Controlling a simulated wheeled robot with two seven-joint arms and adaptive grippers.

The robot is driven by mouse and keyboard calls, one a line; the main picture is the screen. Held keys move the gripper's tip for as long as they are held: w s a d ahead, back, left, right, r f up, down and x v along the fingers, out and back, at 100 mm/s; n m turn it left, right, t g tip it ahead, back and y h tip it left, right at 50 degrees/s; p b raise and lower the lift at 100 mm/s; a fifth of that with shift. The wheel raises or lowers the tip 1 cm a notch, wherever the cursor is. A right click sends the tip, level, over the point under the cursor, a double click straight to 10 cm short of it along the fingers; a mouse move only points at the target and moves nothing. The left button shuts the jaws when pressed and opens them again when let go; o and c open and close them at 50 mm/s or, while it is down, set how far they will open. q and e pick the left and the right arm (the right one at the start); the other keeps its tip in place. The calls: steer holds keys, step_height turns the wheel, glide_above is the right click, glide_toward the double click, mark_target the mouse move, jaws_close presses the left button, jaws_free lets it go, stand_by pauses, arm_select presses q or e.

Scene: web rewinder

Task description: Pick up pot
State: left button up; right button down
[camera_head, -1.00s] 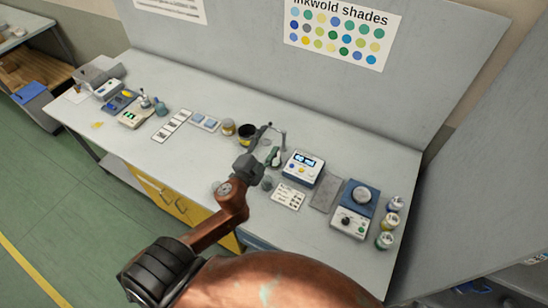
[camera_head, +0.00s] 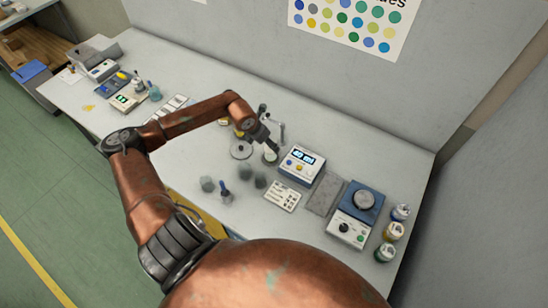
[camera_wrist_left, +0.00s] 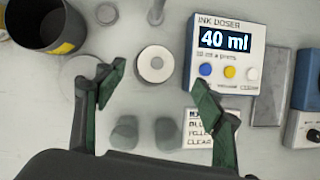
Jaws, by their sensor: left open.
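A dark, open-topped pot (camera_wrist_left: 42,22) with a yellow label stands at the upper left of the left wrist view. In the head view my left arm hides most of it. My left gripper (camera_wrist_left: 158,86) is open and empty. Its fingers are spread above the table, to the right of the pot and apart from it. It also shows in the head view (camera_head: 272,142), pointing down beside the ink doser. My right gripper is out of view.
The ink doser (camera_head: 302,163), reading 40 ml, stands right of the gripper. A flat grey disc (camera_head: 241,150) and several small grey cups (camera_head: 245,173) are nearby. A blue-topped device (camera_head: 361,203) and small jars (camera_head: 393,231) stand farther right. The front left of the table is clear.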

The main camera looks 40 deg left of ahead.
mark_target(268, 151)
arm_select(q)
steer(key=f, duration=0.1)
steer(key=f+b, duration=0.1)
steer(key=shift+s+a+f+b, duration=0.25)
steer(key=shift+a+f+b, duration=0.05)
steer(key=shift+f, duration=0.1)
steer(key=shift+w+f, duration=0.1)
steer(key=shift+f, duration=0.15)
steer(key=shift+w+f, duration=0.25)
steer(key=shift+f, duration=0.35)
steer(key=x, duration=0.6)
steer(key=shift+s+f, duration=0.15)
steer(key=shift+f, duration=0.1)
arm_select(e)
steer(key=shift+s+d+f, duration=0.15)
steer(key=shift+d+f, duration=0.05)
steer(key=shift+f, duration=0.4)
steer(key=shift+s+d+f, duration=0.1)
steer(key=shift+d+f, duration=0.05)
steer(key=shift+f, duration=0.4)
arm_select(q)
steer(key=shift+c, duration=0.7)
steer(key=c, duration=1.1)
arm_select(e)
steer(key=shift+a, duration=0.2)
